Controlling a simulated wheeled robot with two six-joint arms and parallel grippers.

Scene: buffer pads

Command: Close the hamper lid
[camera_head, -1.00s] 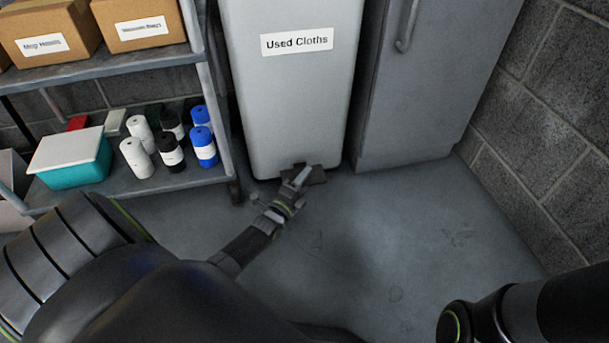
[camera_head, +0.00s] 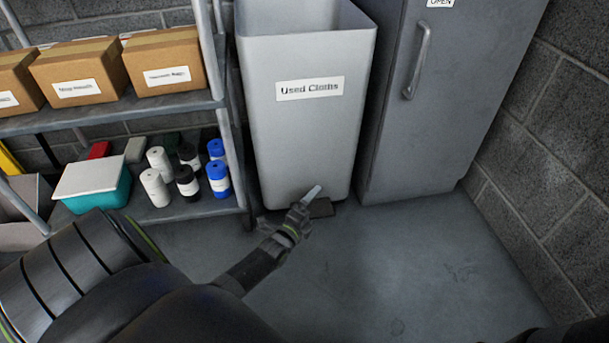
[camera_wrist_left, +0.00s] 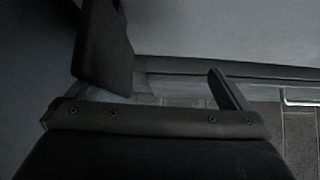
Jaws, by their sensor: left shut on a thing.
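The hamper (camera_head: 300,135) is a tall light-grey bin labelled "Used Cloths". Its top stands open, and no lid shows in the head view. A dark flat piece (camera_head: 321,208), like a pedal, sticks out at its foot, just above the floor. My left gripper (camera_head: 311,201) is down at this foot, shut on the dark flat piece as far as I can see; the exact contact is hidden. The left wrist view shows the gripper's dark fingers (camera_wrist_left: 165,75) close to the hamper's pale wall (camera_wrist_left: 225,30). My right gripper is out of view.
A shelf rack (camera_head: 110,122) with cardboard boxes, rolls and a teal tub (camera_head: 97,190) stands left of the hamper. A grey cabinet (camera_head: 425,130) stands close on its right. A block wall (camera_head: 545,130) bounds the right side. The floor (camera_head: 400,260) in front is clear.

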